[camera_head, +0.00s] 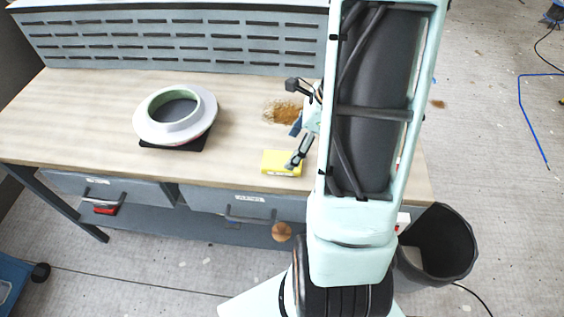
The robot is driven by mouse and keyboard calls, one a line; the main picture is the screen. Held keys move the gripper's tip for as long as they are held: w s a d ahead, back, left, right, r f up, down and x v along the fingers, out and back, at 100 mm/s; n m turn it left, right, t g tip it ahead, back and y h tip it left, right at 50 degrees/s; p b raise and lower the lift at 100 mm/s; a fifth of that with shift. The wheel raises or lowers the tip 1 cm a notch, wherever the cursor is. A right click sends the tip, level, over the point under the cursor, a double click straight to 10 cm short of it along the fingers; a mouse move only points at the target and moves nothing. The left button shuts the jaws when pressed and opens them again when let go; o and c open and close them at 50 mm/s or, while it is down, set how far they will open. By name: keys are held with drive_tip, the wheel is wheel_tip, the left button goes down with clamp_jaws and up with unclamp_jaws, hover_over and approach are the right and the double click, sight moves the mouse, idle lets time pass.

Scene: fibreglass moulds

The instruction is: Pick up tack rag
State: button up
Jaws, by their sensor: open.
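A flat yellow piece with a paler front edge, which I take to be the tack rag (274,163), lies near the front edge of the wooden workbench (225,165). My gripper (291,125) is open above the bench, its two fingers spread wide apart. One fingertip overlaps the right part of the yellow piece in the picture; I cannot tell whether it touches. The other finger is farther back, near a brown stain. Nothing shows held between the fingers. My arm hides the right part of the bench.
A white ring-shaped mould (151,128) sits on a dark base at the bench's left. A slotted grey back panel (180,48) rises behind. Grey drawers (205,200) hang below the front edge. A black bin (455,240) stands on the floor at right. The bench's middle is clear.

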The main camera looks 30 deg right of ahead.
sight(282, 160)
drive_tip(key=x, duration=0.4)
drive_tip(key=shift+s+a+r, duration=0.15)
drive_tip(key=shift+s+a, duration=0.05)
drive_tip(key=shift+a, duration=0.1)
drive_tip(key=shift+w+a+f, duration=0.15)
drive_tip(key=shift+w+f, duration=0.05)
drive_tip(key=shift+f, duration=0.3)
drive_tip(key=shift+c, duration=0.6)
drive_tip(key=c, duration=1)
